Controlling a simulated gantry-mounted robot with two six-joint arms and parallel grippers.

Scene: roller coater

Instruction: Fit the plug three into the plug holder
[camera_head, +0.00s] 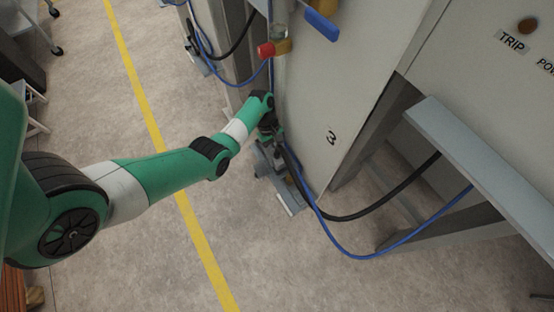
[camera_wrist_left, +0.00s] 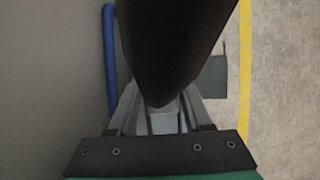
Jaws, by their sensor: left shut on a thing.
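My left gripper (camera_head: 270,134) is at the lower edge of the cabinet side marked 3, mostly hidden by its own wrist. In the left wrist view its fingers (camera_wrist_left: 162,118) are shut on plug three, whose thick black body or cable (camera_wrist_left: 175,45) fills the middle. The plug's front end is hidden. A grey bracket-like unit (camera_head: 290,196), which looks like the plug holder, sits low beside the cabinet, just below the gripper. I cannot tell whether the plug touches it. My right gripper is not in view.
A black cable (camera_head: 345,217) and a blue hose (camera_head: 360,257) loop to the right from near the gripper. The pale cabinet (camera_head: 340,90) stands close on the right. A red-ended valve (camera_head: 268,49) is above. Open floor with a yellow line (camera_head: 150,120) lies left.

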